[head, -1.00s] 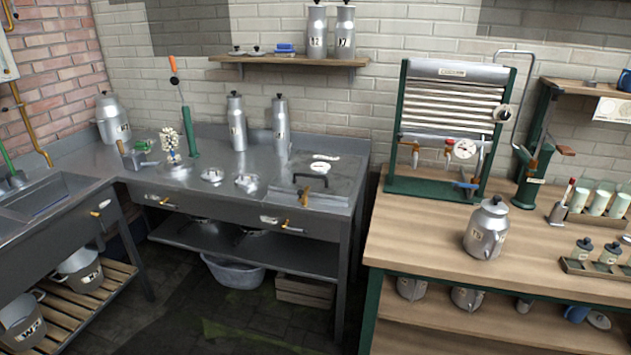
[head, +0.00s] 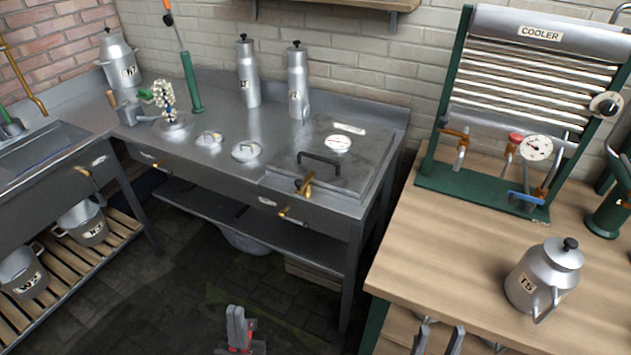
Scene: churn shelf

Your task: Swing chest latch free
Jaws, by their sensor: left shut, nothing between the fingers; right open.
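The chest is set into the steel counter, and its flat grey lid (head: 350,170) lies closed. A dark handle (head: 320,158) stands on the lid. A brass latch (head: 305,184) sits at the lid's front edge, angled up to the right; I cannot tell how it engages. My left gripper (head: 237,318) is shut and empty, low in the view, apart from the latch and nearer to me. My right gripper (head: 438,335) is open at the bottom edge, left of the can on the wooden bench.
Two tall cans (head: 248,75) and small lids (head: 247,151) stand on the counter. The wooden bench (head: 440,240) on the right holds the cooler (head: 520,80) and a metal can (head: 543,280). Floor before the counter is open.

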